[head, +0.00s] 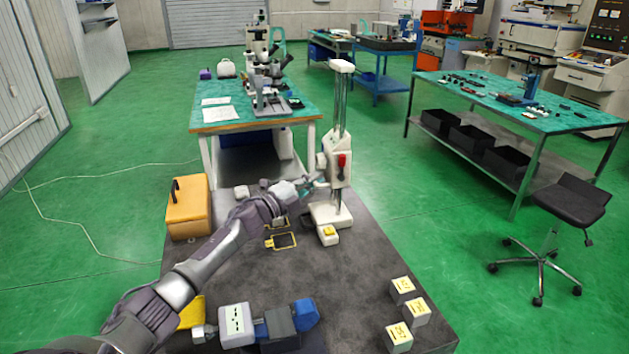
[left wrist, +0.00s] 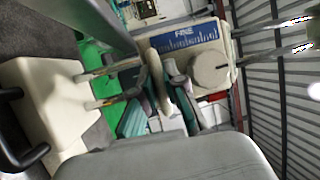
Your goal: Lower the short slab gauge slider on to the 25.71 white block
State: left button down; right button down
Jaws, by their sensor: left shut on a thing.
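The gauge (head: 325,213) stands on the dark table, with twin upright rods and a white top cap. Its slider (head: 341,162) is a white housing with a red part, part way up the rods. In the left wrist view the slider (left wrist: 186,42) shows a blue scale marked FINE and a round knob. My left gripper (head: 311,184) is shut on the slider's left side; its fingers (left wrist: 170,92) close on a pale part, the exact part unclear. A white block (head: 328,236) with a yellow label sits at the gauge's foot, below the slider; its number is unreadable.
Three more labelled white blocks (head: 402,290) stand at the table's front right. An orange case (head: 187,208) is at the back left. A yellow-framed dark pad (head: 284,241) lies left of the gauge. The table's middle right is clear.

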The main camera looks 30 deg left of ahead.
pick_arm(q)
notch_tip(320, 180, down, 6)
jog(key=b, duration=0.4)
jog(key=shift+r, duration=0.1)
jog(key=c, duration=1.5)
grip_release()
jog(key=shift+s, duration=0.1)
jog(key=v, duration=0.6)
jog(key=shift+s+a, duration=0.1)
jog(key=shift+s, duration=0.6)
